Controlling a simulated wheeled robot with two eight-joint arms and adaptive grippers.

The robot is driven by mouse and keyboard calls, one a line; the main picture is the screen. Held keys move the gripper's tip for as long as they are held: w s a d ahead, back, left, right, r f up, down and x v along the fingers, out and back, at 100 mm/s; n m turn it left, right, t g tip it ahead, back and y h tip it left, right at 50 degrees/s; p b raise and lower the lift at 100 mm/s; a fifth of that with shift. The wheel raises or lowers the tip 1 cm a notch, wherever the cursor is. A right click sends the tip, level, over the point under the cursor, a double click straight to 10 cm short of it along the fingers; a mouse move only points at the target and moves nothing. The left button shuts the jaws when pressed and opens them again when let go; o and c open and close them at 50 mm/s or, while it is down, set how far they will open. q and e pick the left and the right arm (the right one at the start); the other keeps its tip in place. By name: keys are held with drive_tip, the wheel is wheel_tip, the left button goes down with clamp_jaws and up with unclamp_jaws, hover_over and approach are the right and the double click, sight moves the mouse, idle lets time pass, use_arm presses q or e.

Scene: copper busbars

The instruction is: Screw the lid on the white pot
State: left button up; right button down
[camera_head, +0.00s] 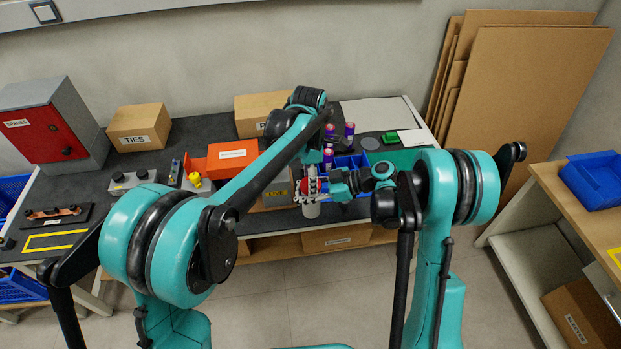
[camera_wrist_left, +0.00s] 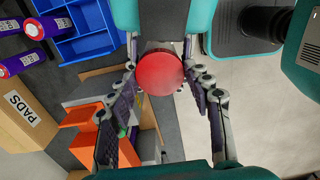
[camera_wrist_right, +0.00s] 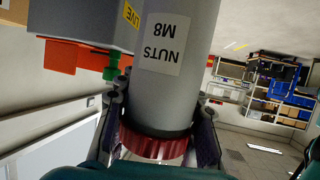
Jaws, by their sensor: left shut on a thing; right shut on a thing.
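The white pot (camera_wrist_right: 170,70) shows as a pale grey cylinder labelled NUTS M8, upside down in the right wrist view. In the head view the pot (camera_head: 311,210) is small, below the meeting grippers. The red lid (camera_wrist_left: 160,72) is a round disc seen face-on in the left wrist view, and its ribbed rim (camera_wrist_right: 155,146) is at the pot's end. My left gripper (camera_head: 309,184) is shut on the lid. My right gripper (camera_head: 328,188) comes from the right and is shut on the pot. How far the lid is threaded is hidden.
A blue bin (camera_head: 350,162) and purple-and-red cylinders (camera_head: 349,132) stand behind the grippers. An orange box (camera_head: 232,154), a TIES carton (camera_head: 139,127) and a red-fronted cabinet (camera_head: 45,125) stand on the dark table further left. A blue bin (camera_head: 596,178) sits on the right shelf.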

use_arm(q)
drive_tip(key=m, duration=0.3)
drive_tip(key=o, duration=1.3)
drive_tip(key=shift+c, duration=0.2)
drive_tip(key=shift+r, duration=2.3)
